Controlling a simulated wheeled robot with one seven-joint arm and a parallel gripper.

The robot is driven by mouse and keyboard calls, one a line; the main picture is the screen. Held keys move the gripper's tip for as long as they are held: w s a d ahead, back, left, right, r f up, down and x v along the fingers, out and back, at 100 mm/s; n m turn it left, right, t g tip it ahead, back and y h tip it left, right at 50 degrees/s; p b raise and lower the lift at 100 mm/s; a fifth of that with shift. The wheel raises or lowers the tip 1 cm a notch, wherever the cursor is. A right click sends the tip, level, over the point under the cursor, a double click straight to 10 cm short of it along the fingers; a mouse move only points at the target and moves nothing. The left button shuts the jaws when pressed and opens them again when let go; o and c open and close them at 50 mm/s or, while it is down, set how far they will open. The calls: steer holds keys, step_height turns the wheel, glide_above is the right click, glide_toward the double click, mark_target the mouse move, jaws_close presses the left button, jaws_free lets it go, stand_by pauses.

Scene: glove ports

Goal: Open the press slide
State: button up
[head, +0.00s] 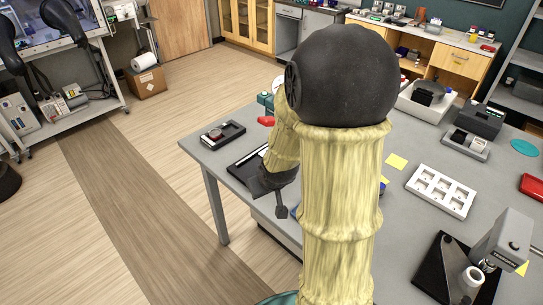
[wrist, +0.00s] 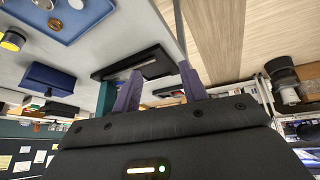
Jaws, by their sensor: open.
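A low black unit with a pale metal rail (head: 250,158) lies near the table's left edge in the head view, partly behind my arm. It looks like the press slide, but I cannot tell for certain. In the wrist view a black unit with a light bar (wrist: 133,62), probably the same one, shows beyond my fingers. My gripper (head: 280,208) hangs by the table's left edge, in front of that unit. In the wrist view my gripper (wrist: 161,70) has its two purple-grey fingers spread with nothing between them. Contact with the unit does not show.
A black tray (head: 222,134) lies behind the unit on the grey table (head: 398,215). A white rack (head: 441,190) and a grey device on a black base (head: 434,272) stand to the right. Clear floor (head: 120,190) lies left of the table. My arm hides the table's middle.

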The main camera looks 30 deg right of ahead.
steer(key=w+d+f+t+y+b, duration=0.1)
steer(key=w+d+f+t, duration=0.2)
steer(key=d, duration=0.4)
steer(key=w+d+f+t+y+b, duration=0.1)
steer(key=w+d+f+t, duration=0.2)
steer(key=w+d, duration=0.3)
steer(key=shift+w+d+f+t, duration=0.2)
steer(key=shift+d+f+t, duration=0.1)
steer(key=shift+d+t, duration=0.75)
steer(key=shift+d, duration=0.15)
steer(key=shift+g, duration=0.25)
steer(key=p+x, duration=0.4)
steer(key=x, duration=1.2)
steer(key=shift+w+f, duration=0.1)
steer(key=shift+w, duration=0.25)
steer(key=shift+w+d+f, duration=0.15)
steer(key=shift+w, duration=0.1)
steer(key=shift+c, duration=0.4)
